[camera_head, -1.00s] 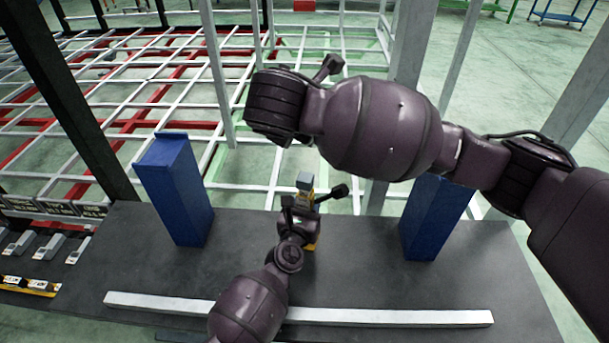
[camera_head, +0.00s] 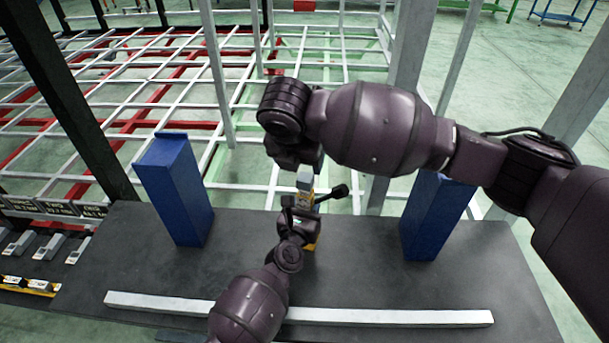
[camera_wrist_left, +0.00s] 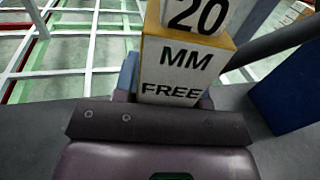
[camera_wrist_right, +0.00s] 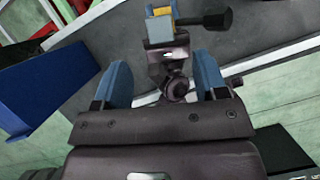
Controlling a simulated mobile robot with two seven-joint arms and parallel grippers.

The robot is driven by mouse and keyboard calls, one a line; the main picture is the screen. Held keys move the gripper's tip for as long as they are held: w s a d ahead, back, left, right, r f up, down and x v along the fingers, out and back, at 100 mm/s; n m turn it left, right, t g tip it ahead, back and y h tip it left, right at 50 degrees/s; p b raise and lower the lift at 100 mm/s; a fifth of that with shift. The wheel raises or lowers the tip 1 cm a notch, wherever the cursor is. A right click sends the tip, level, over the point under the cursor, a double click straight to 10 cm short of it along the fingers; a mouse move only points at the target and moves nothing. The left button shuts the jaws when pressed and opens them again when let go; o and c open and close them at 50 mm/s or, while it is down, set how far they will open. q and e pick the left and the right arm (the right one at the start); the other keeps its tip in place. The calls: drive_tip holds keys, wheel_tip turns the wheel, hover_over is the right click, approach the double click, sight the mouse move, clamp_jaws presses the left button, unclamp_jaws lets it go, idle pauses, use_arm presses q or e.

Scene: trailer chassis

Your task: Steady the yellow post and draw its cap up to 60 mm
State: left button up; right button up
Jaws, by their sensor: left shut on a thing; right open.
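The yellow post (camera_head: 311,246) stands upright on the dark bench, mostly hidden behind my left gripper (camera_head: 314,196). Its grey cap (camera_head: 305,180) shows above that gripper. In the left wrist view the post's face (camera_wrist_left: 180,75) reads "MM FREE", and the narrower cap (camera_wrist_left: 195,14) above it shows "20", cut off by the frame. My left gripper is shut on the post. My right gripper (camera_head: 298,156) is just above and behind the cap, its fingertips hard to see there. In the right wrist view its blue-padded fingers (camera_wrist_right: 160,82) are apart and empty, with the cap (camera_wrist_right: 160,28) beyond them.
Blue blocks stand on the bench at left (camera_head: 175,190) and right (camera_head: 435,218) of the post. A pale bar (camera_head: 390,317) lies along the front. Small grey parts (camera_head: 48,246) sit at far left. A grey upright (camera_head: 408,60) and a frame lattice stand behind.

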sight(305, 177)
drive_tip(key=shift+x, duration=4.35)
drive_tip(key=c, duration=1)
drive_tip(key=shift+w+r, duration=0.1)
drive_tip(key=shift+r, duration=2.1)
